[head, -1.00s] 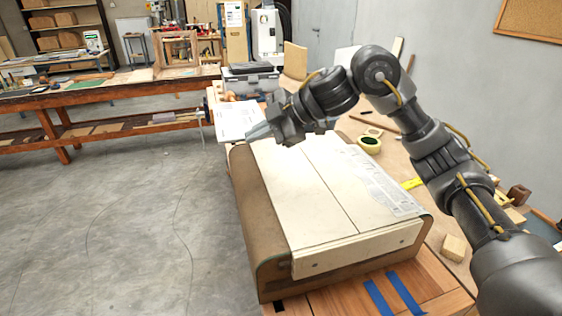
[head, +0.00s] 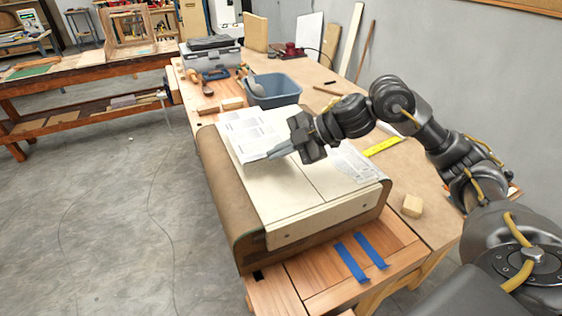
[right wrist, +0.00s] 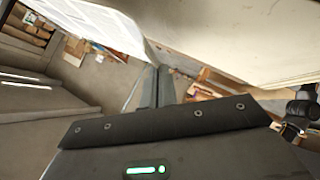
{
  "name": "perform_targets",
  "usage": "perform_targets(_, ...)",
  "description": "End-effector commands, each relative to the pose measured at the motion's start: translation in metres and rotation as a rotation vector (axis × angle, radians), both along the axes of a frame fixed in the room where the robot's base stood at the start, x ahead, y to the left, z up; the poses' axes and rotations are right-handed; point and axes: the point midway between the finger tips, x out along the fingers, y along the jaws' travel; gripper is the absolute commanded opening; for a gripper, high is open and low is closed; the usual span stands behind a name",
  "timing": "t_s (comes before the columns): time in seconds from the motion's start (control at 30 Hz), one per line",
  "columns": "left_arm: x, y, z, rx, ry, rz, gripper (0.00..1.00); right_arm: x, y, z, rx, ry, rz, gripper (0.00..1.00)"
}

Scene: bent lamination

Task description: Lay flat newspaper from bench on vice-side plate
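My right gripper (head: 281,152) is over the pale left-hand plate (head: 285,195) of the brown-sided form, with its fingers close together on the near edge of a printed newspaper sheet (head: 250,128). The sheet extends away from the fingers over the far part of that plate. Whether it touches the plate is unclear. The right wrist view shows the sheet (right wrist: 95,22) hanging beyond the fingers (right wrist: 154,88). A second newspaper sheet (head: 352,166) lies flat on the right-hand plate. My left gripper is out of view.
A blue-grey bin (head: 274,92) stands behind the form, with tools and a grey toolbox (head: 211,58) farther back. A yellow ruler (head: 382,146) and a wood block (head: 412,206) lie on the bench to the right. Blue tape strips (head: 352,262) are on the near bench end.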

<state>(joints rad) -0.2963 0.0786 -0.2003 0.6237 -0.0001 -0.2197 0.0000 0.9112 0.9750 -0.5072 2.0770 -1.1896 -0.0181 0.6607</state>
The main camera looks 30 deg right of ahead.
Motion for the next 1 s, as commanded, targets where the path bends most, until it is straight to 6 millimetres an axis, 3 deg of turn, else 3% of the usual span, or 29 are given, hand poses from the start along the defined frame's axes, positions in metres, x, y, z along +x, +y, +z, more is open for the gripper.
perform_targets(0.27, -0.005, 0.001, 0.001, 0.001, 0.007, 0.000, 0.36, -0.004, -0.005, -0.008, 0.000, 0.000, 0.000, 0.00)
perform_targets(0.53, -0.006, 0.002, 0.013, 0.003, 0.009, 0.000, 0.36, -0.005, -0.007, -0.037, 0.000, 0.001, 0.000, 0.00)
perform_targets(0.93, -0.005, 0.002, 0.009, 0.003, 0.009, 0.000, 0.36, -0.005, -0.007, -0.044, 0.000, -0.001, 0.000, 0.00)
perform_targets(1.0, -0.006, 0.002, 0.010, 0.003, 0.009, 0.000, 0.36, -0.005, -0.007, -0.043, -0.001, -0.002, 0.001, 0.08)
